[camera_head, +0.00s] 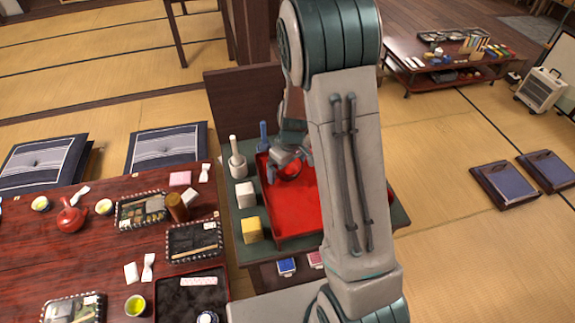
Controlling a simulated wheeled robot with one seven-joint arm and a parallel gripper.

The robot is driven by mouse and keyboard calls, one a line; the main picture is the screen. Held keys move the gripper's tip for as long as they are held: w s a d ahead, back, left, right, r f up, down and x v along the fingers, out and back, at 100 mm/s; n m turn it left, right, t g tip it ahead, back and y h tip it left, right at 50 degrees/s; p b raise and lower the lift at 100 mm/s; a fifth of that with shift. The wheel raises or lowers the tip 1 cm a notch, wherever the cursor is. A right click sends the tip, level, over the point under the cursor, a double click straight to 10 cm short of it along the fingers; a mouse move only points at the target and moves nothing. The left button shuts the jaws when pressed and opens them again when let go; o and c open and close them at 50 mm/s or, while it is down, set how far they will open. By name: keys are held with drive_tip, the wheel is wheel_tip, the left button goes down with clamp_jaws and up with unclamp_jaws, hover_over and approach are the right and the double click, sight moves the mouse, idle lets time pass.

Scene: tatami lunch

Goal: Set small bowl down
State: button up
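A small red bowl (290,173) with a dark rim shows at my gripper (290,161), over the upper left part of a red tray (296,215). The tray has raised walls and rests on a green-topped stand (240,218). The fingers are at the bowl's far edge and point down toward it. They look spread, but the view is too small to tell whether they grip it. I cannot tell whether the bowl touches the tray floor. My arm hides the tray's right part.
A white bottle-like item (237,160), a white block (245,194) and a yellow block (252,230) stand left of the tray. A dark red table (70,262) with lunch trays, a red teapot (71,216) and cups is at left. Tatami on the right is mostly clear.

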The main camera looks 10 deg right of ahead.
drive_tip(key=shift+r, duration=0.55)
wheel_tip(320, 180, up, 11)
drive_tip(key=s, duration=0.1)
drive_tip(key=s+r+m+t, duration=0.1)
drive_tip(key=s+r+m, duration=0.2)
drive_tip(key=s, duration=0.7)
drive_tip(key=s+r+m+t, duration=0.1)
drive_tip(key=s+r+m, duration=0.1)
drive_tip(key=s+r, duration=0.4)
drive_tip(key=shift+s+r+m+h, duration=0.3)
drive_tip(key=shift+s+m, duration=0.1)
drive_tip(key=shift+s, duration=1.75)
drive_tip(key=shift+d, duration=0.1)
